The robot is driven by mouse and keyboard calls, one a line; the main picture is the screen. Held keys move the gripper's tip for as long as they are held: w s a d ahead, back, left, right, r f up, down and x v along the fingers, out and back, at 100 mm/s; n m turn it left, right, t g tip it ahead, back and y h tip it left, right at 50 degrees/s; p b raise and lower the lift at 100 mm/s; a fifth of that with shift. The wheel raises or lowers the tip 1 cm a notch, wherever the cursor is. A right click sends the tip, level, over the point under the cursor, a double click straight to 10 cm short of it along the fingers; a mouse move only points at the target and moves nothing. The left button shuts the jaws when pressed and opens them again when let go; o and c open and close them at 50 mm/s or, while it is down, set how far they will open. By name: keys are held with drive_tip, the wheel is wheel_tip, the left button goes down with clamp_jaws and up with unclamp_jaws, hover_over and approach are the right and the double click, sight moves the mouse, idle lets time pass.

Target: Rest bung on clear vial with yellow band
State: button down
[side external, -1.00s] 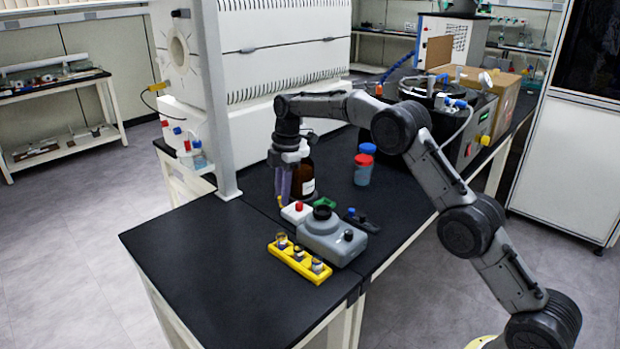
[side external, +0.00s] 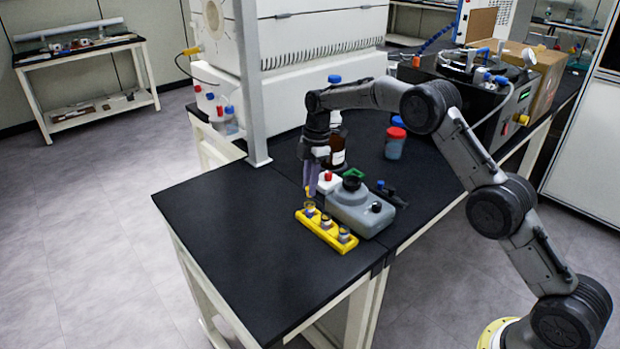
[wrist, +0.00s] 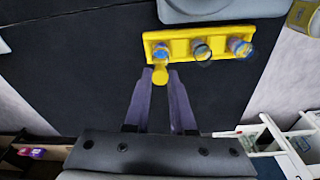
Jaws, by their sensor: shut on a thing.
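The rack also shows in the wrist view (wrist: 181,34), with three small vials in a row. The bung is beside the end vial (wrist: 160,50) in the picture; whether they touch is unclear. The middle vial (wrist: 201,50) and far vial (wrist: 239,46) stand upright. The vials' band colours are too small to tell surely.
The black bench (side external: 240,240) left of the rack is clear.

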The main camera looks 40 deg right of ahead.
drive_tip(key=shift+f, duration=0.7)
idle(1.2)
drive_tip(key=shift+c, duration=1.4)
unclamp_jaws()
drive_tip(key=shift+r, duration=3)
